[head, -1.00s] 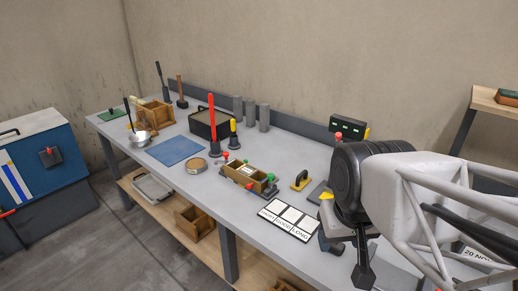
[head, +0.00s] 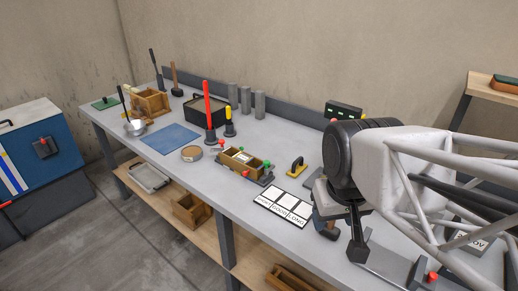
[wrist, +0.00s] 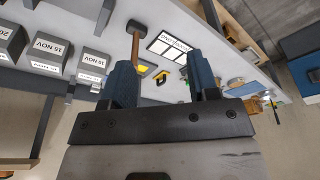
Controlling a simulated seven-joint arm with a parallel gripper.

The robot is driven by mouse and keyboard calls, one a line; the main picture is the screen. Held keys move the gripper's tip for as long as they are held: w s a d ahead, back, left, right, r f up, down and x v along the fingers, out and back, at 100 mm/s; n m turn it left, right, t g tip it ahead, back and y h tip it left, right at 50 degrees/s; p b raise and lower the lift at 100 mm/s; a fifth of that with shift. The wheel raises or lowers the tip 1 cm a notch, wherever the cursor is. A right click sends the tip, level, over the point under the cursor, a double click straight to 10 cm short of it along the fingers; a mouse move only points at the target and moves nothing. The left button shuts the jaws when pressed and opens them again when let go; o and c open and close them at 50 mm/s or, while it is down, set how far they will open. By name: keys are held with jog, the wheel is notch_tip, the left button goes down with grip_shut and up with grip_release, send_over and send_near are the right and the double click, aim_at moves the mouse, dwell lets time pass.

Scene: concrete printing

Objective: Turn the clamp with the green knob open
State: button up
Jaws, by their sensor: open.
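A wooden mould (head: 240,161) stands on the grey bench, left of the card. A green knob (head: 267,164) sits at its right end; a red knob (head: 222,143) is at its far left and another red knob (head: 246,173) is on its near side. The clamp parts under the knobs are too small to tell their turn. My gripper (head: 358,250) hangs over the bench to the right of the mould, well apart from it. In the wrist view my gripper (wrist: 163,82) is open, with two blue fingers apart and nothing between them.
A white card (head: 284,207), a hammer (head: 325,226) and a yellow-handled float (head: 297,167) lie between my gripper and the mould. A tall red-handled tool (head: 209,110) stands behind the mould. Labelled grey blocks (wrist: 46,50) show in the wrist view.

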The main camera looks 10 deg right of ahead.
jog(key=w+r+n+g+h, duration=0.1)
jog(key=w+n, duration=0.4)
jog(key=w, duration=0.7)
jog(key=n+g+h, duration=0.2)
jog(key=n+h, duration=0.1)
jog(key=n, duration=1)
send_near(266, 162)
jog(key=f, duration=0.1)
jog(key=shift+s+d, duration=0.1)
jog(key=shift+f, duration=0.1)
jog(key=shift+x, duration=3.85)
jog(key=shift+d, duration=0.1)
jog(key=c, duration=0.9)
